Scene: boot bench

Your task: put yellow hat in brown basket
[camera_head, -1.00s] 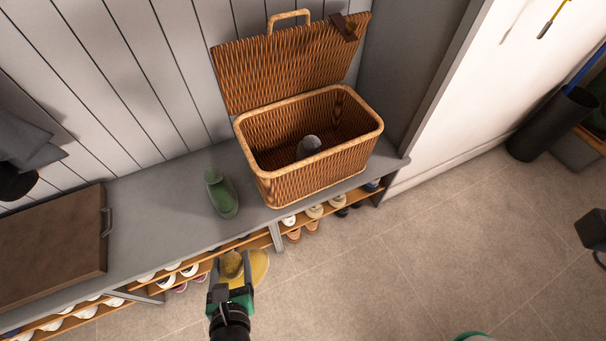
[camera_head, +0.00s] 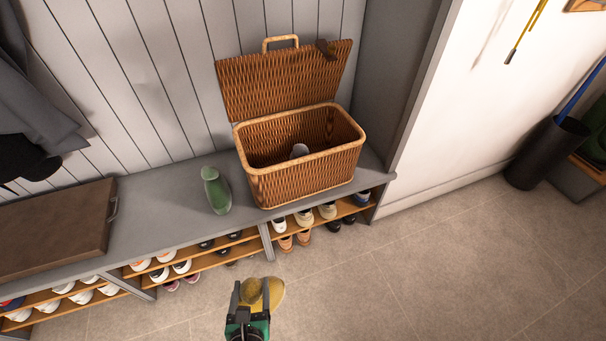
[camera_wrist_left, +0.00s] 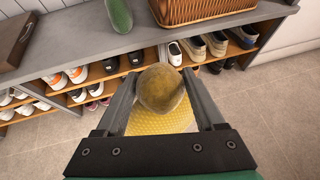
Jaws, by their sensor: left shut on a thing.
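The yellow hat (camera_head: 274,292) is in my left gripper (camera_head: 251,294), which is shut on its rounded crown. In the left wrist view the hat (camera_wrist_left: 160,122) sits between the two fingers, with its crown up front and part of its brim below. I hold it in front of the bench, above the floor. The brown basket (camera_head: 310,175) stands on the bench, up and to the right of the gripper, with its lid (camera_head: 285,82) open against the wall. My right gripper is not in view.
A green bottle-like object (camera_head: 215,190) stands on the grey bench (camera_head: 160,212), left of the basket. A brown flat case (camera_head: 55,228) lies farther left. Shelves below hold several shoes (camera_head: 306,217). A black bin (camera_head: 545,155) stands at right. The floor in front is open.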

